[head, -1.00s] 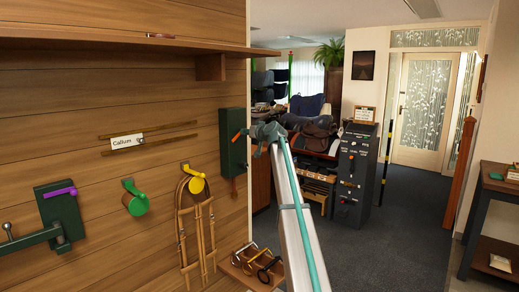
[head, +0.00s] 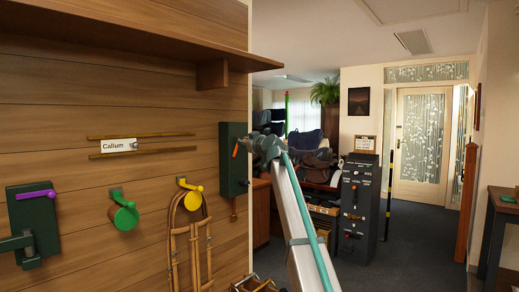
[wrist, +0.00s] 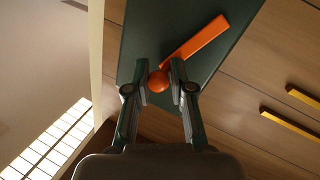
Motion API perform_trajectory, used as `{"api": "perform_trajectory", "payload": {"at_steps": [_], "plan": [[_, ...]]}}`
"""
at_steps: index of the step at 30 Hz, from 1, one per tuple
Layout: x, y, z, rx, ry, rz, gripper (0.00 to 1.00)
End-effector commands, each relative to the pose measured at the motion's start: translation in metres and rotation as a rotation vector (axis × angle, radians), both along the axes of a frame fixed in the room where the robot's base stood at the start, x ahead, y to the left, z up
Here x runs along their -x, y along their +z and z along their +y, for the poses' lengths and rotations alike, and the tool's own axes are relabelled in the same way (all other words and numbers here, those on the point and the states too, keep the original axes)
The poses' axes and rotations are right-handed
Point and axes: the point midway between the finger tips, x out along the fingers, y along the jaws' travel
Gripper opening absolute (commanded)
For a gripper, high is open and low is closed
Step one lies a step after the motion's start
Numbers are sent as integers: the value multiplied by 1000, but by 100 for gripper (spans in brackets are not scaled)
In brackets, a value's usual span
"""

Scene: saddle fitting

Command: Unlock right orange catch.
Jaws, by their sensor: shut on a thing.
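The right orange catch (head: 236,149) is a short orange lever on a dark green box (head: 232,185) at the right end of the plank wall. In the wrist view the lever (wrist: 203,38) slants across the green plate and ends in a round orange knob (wrist: 158,81). My gripper (wrist: 160,72) is shut on the knob, with one finger on each side of it. In the head view my gripper (head: 247,138) reaches the box from the right, and the contact is too small to make out.
A purple lever (head: 36,194) on another green box, a green peg (head: 124,215) and a yellow hook (head: 192,200) with straps are along the wall to the left. A wooden shelf (head: 130,38) juts out above. Open carpet lies to the right.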

Motion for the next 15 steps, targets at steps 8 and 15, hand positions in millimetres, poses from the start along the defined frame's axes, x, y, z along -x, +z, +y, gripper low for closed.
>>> {"api": "perform_trajectory", "payload": {"at_steps": [8, 15], "plan": [[0, 4, 2, 2, -3, -11, 0], [0, 4, 2, 1, -2, -10, 37]]}}
